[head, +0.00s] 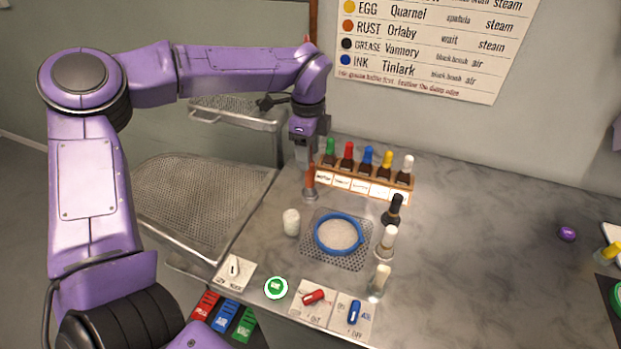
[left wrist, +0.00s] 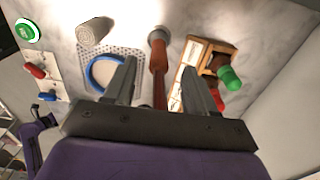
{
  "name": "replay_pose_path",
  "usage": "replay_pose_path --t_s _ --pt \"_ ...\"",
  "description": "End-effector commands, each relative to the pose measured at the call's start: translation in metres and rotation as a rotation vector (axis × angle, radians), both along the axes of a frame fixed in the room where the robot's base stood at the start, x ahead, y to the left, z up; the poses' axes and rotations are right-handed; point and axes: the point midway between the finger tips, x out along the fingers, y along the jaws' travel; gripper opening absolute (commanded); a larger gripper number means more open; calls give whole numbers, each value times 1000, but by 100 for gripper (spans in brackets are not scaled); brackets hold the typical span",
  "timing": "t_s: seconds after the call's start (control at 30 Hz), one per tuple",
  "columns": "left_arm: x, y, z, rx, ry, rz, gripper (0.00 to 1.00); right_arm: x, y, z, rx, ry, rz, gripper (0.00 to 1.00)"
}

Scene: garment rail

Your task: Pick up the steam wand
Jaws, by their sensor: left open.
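What looks like the steam wand, a slim upright red-brown handle (head: 310,179) in a round metal holder, stands at the left end of the bottle rack. It also shows in the left wrist view (left wrist: 158,58), running between the two fingers. My left gripper (head: 303,158) points down just above and behind the handle's top, open. In the left wrist view the open fingers (left wrist: 160,78) are on either side of the handle, with gaps visible on both sides. The handle's upper end is partly hidden by the gripper. My right gripper is not in view.
A wooden rack of several colour-capped bottles (head: 366,181) stands close right of the handle. A white roll (head: 291,222), a blue ring (head: 338,234) on a perforated mat and upright brushes (head: 392,210) are nearer. Switches line the front edge. The counter's right side is mostly clear.

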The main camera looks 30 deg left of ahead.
Motion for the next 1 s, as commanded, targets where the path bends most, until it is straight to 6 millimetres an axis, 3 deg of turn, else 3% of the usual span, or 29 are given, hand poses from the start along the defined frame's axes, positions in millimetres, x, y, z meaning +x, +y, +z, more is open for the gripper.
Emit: replay_pose_path --t_s 0.3,0.57,0.77,1.0 --pt "0 -3 -48 0 3 1 56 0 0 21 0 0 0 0" --pt "0 -2 -56 0 0 4 56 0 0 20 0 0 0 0" --pt "0 -2 -56 0 0 4 0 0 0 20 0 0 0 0" --pt "0 -2 -55 0 -1 4 0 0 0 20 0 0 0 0"
